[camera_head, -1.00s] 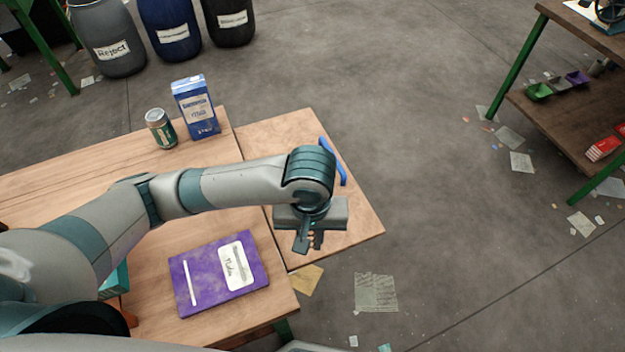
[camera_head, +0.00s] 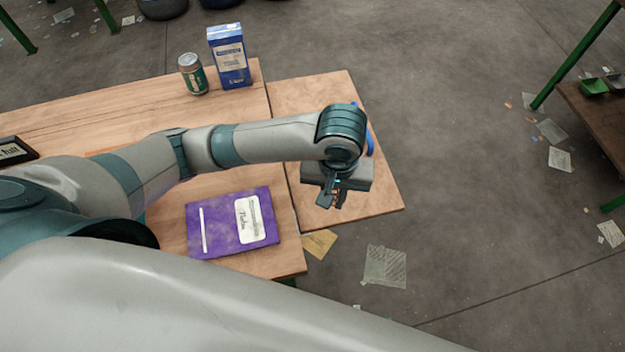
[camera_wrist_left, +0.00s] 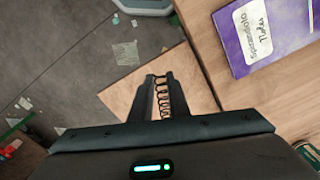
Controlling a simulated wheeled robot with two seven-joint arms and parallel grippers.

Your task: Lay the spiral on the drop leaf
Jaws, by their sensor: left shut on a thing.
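My left gripper (camera_head: 333,190) is over the drop leaf (camera_head: 378,200), the wooden panel joined to the right side of the table. It is shut on the spiral (camera_wrist_left: 161,102), a thin dark coil that shows between the two fingers in the left wrist view. In the head view the wrist and fingers mostly hide the spiral. In the left wrist view the leaf (camera_wrist_left: 115,95) lies below the fingers; I cannot tell the exact gap between spiral and leaf. My right gripper is not in view.
A blue curved object (camera_head: 369,138) is at the leaf's far right edge, partly hidden by my arm. A purple notebook (camera_head: 222,222), a can (camera_head: 193,75) and a blue milk carton (camera_head: 229,58) stand or lie on the table. Papers litter the floor.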

